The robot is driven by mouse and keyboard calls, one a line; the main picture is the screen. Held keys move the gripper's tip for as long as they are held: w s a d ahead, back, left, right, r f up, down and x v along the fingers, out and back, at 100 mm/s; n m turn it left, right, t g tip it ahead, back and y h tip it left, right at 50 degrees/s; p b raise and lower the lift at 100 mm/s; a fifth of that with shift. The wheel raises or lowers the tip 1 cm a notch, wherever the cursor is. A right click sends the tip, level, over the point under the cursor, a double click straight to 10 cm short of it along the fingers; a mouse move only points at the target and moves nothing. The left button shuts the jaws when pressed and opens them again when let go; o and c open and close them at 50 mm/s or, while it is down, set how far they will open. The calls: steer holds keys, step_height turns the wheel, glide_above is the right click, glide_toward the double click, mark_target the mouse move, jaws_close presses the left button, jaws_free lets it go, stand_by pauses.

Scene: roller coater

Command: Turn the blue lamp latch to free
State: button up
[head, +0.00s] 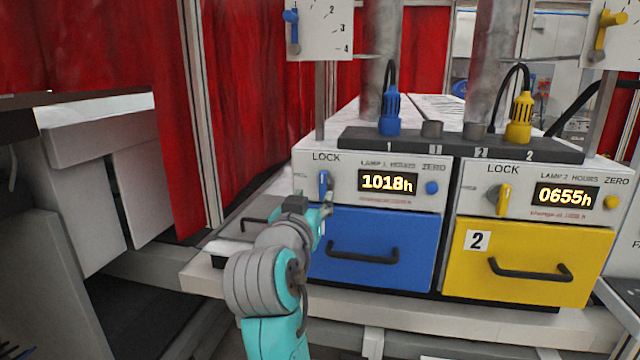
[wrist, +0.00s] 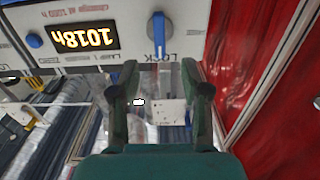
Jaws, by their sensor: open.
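The blue lamp latch (head: 324,184) is a small upright handle on the white panel of the left, blue lamp unit, below the word LOCK. In the wrist view, which is upside down, the blue latch (wrist: 158,35) points along the panel toward the LOCK print. My gripper (head: 317,203) is just in front of and below the latch. Its open fingers also show in the wrist view (wrist: 160,68), spread to either side of the latch's line, with nothing between them. The exact gap to the latch is hard to judge.
A display reading 1018h (head: 387,182) and a blue ZERO knob (head: 432,188) sit right of the latch. The blue drawer (head: 370,270) is below. The yellow latch (head: 504,199) and yellow drawer (head: 525,285) are to the right. A red curtain (head: 180,110) hangs at left.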

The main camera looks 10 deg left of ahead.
mark_target(322, 184)
steer(key=w, duration=0.9)
steer(key=shift+w+d, duration=0.2)
steer(key=shift+w, duration=0.1)
steer(key=shift+c, duration=0.3)
jaws_close()
